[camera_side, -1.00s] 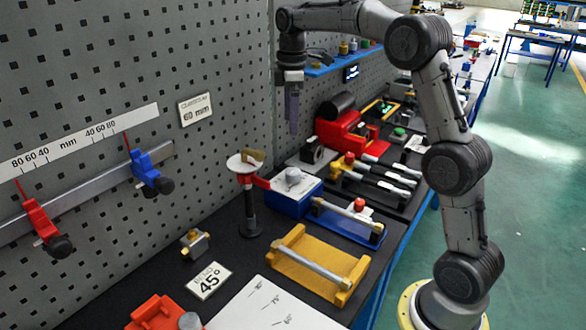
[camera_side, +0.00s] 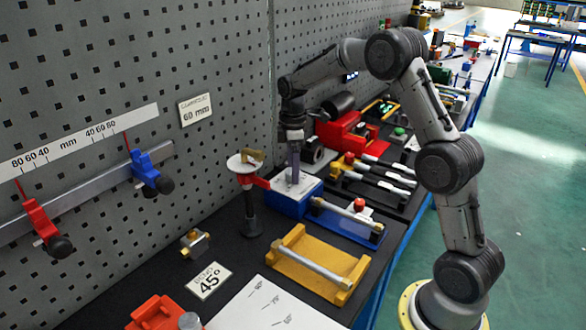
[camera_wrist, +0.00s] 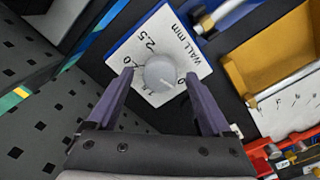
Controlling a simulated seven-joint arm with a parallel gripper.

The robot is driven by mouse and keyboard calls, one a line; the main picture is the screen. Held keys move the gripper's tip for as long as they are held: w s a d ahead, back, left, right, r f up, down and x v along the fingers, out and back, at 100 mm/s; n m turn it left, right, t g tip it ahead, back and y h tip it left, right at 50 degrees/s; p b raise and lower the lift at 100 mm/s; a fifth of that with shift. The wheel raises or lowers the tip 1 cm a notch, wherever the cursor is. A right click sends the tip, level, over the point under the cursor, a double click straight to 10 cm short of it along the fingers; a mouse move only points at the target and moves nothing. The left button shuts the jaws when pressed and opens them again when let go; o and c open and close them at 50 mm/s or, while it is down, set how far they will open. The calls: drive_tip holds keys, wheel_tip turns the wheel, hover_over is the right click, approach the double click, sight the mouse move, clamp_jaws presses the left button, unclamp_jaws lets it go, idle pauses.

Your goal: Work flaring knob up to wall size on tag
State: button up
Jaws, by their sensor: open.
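The flaring knob (camera_wrist: 160,72) is a round grey knob on a white plate. The plate tops a blue box (camera_side: 289,205) on the bench. In the wrist view the plate (camera_wrist: 185,50) reads "WALL mm", with "2.5" legible and other marks partly hidden by the knob. My gripper (camera_wrist: 163,80) is open, its two purple fingers on either side of the knob. In the side view my gripper (camera_side: 293,178) points down over the box and covers the knob. I cannot tell whether the fingers touch the knob. The wall tag is not clearly identified; a card (camera_side: 196,110) reads "60 mm".
A white round-topped stand (camera_side: 247,168) with a red arm is close left of the box. A yellow cradle (camera_side: 315,270) with a bar is in front. A red machine (camera_side: 345,132) is behind. A "45°" card (camera_side: 209,281) lies on the bench. The pegboard wall is at left.

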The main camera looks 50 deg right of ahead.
drive_tip(key=shift+f, duration=0.35)
clamp_jaws()
idle(0.4)
